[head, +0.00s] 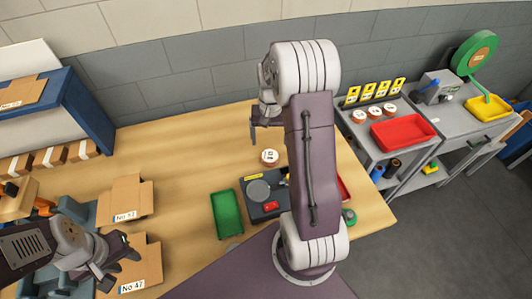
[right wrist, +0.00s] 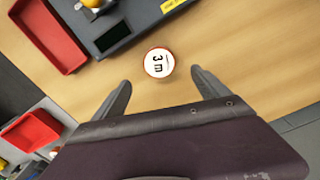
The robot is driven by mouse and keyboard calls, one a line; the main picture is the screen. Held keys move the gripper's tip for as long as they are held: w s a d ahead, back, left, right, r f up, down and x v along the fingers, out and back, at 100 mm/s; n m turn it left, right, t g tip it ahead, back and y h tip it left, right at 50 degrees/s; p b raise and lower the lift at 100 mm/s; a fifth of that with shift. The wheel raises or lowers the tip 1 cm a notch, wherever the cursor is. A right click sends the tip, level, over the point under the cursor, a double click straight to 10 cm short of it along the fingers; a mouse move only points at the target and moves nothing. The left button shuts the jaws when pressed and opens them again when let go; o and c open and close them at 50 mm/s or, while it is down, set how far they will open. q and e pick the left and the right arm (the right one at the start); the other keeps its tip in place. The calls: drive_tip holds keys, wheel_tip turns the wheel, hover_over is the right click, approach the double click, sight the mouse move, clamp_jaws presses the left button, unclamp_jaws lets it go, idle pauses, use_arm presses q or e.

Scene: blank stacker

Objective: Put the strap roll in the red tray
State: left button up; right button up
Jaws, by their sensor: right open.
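The strap roll (head: 270,156), round and white-topped with a reddish rim, lies on the wooden bench. In the right wrist view the roll (right wrist: 159,62) reads "3 m" and sits beyond my fingertips, between their lines, untouched. My right gripper (head: 266,118) is open and empty above the bench; its fingers also show in the right wrist view (right wrist: 161,84). A red tray (right wrist: 48,30) lies beside the scale, mostly hidden by my right arm in the head view (head: 343,188). Another red tray (head: 403,132) is on the grey cart. My left gripper (head: 121,266) looks open and empty near the boxes.
A green tray (head: 227,213) and a dark scale (head: 262,205) stand on the bench. Cardboard boxes (head: 126,197) stand at the left. The grey cart (head: 377,149) also holds several rolls and yellow cards. The bench left of the roll is clear.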

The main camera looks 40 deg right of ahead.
sight(270, 156)
drive_tip(key=f, duration=0.7)
drive_tip(key=shift+s+a+f+p, duration=0.1)
drive_tip(key=shift+s+f+p, duration=0.25)
drive_tip(key=shift+w+f, duration=0.1)
drive_tip(key=shift+w, duration=0.1)
drive_tip(key=c, duration=1.7)
drive_tip(key=shift+o, duration=0.2)
wheel_tip(270, 156, up, 4)
drive_tip(key=shift+r, duration=0.25)
drive_tip(key=w+d+r, duration=0.1)
drive_tip(key=d+r, duration=0.5)
drive_tip(key=d, duration=0.5)
drive_tip(key=shift+w+d+r+b, duration=0.25)
drive_tip(key=shift+d+r+b, duration=0.05)
drive_tip(key=shift+b, duration=0.1)
